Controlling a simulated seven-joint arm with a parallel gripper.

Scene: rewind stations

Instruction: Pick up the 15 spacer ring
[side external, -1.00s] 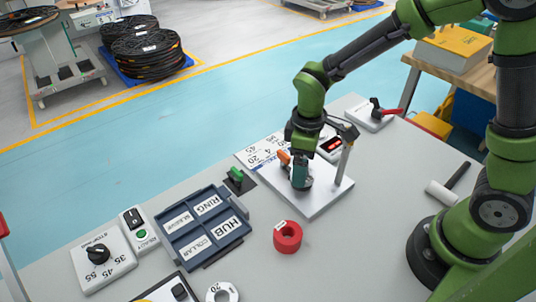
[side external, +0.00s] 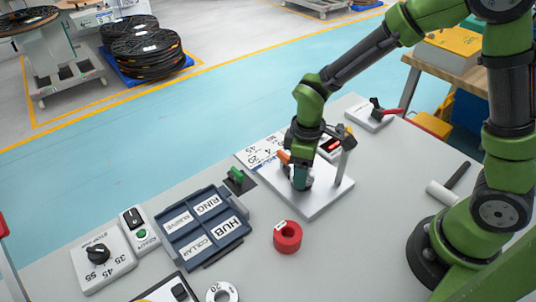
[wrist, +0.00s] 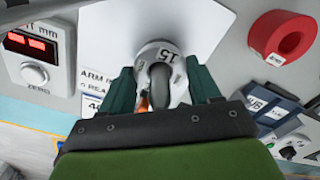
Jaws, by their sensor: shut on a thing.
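The 15 spacer ring (wrist: 172,53) is a pale grey ring marked "15", seen in the wrist view between my two teal fingers. My gripper (wrist: 162,88) is shut on it. In the side external view my gripper (side external: 300,180) points down low over the light metal plate (side external: 318,202) of the gauge stand. The ring is mostly hidden by the fingers there, and I cannot tell whether it touches the plate.
A red ring (side external: 287,237) lies in front of the plate. A white ring marked "20" (side external: 222,293) lies at the bottom edge. A labelled blue-grey tray (side external: 240,240) is to the left. The gauge post (side external: 343,160) stands close beside my gripper. A mallet (side external: 445,190) lies at right.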

